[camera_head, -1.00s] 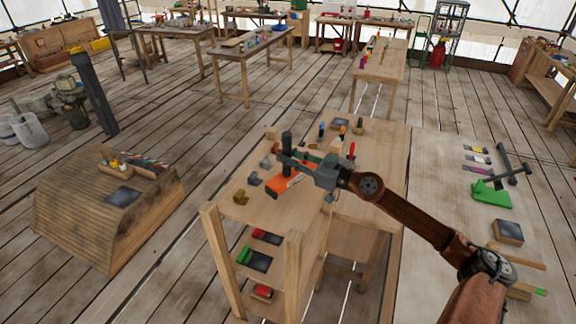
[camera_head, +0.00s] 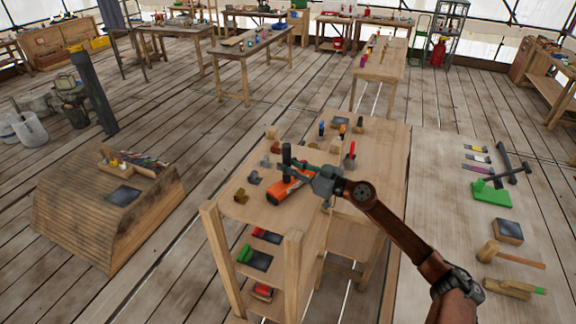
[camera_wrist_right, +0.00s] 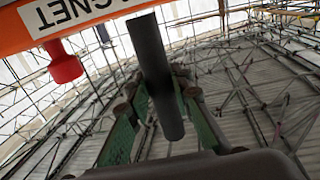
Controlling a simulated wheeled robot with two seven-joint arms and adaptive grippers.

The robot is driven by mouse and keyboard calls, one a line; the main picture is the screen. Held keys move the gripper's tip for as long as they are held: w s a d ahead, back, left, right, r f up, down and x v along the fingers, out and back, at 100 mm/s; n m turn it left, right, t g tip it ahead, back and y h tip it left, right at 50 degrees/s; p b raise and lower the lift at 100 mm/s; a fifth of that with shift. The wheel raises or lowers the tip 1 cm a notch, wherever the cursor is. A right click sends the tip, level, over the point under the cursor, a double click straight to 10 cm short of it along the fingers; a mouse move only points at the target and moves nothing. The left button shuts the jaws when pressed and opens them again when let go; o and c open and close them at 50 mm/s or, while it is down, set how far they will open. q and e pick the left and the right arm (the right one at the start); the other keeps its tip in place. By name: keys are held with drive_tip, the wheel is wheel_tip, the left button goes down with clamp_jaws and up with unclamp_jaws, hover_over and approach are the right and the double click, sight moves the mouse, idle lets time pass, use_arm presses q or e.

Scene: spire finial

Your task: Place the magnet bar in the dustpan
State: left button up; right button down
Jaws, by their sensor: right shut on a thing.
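The magnet bar (camera_head: 289,190) is an orange bar with a dark upright handle, over the front of the wooden bench. In the right wrist view its orange side (camera_wrist_right: 50,20) shows a partly cut-off "MAGNET" label and a red knob. My right gripper (camera_head: 291,166) is shut on the dark handle, whose dark cylinder (camera_wrist_right: 158,85) shows between the fingers in the wrist view. I cannot tell whether the bar touches the bench. A flat green object (camera_head: 491,195), perhaps the dustpan, lies on the pale surface at the right. My left gripper is not in view.
Small dark and brown pieces stand on the bench (camera_head: 380,150) around the bar, with a red-topped item (camera_head: 350,158) close behind my gripper. A wooden mallet (camera_head: 512,255) and a dark block (camera_head: 508,231) lie at the right. Shelves below hold green and red items.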

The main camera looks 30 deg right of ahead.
drive_tip(key=c, duration=2.2)
unclamp_jaws()
drive_tip(key=shift+f, duration=0.1)
drive_tip(key=o, duration=0.5)
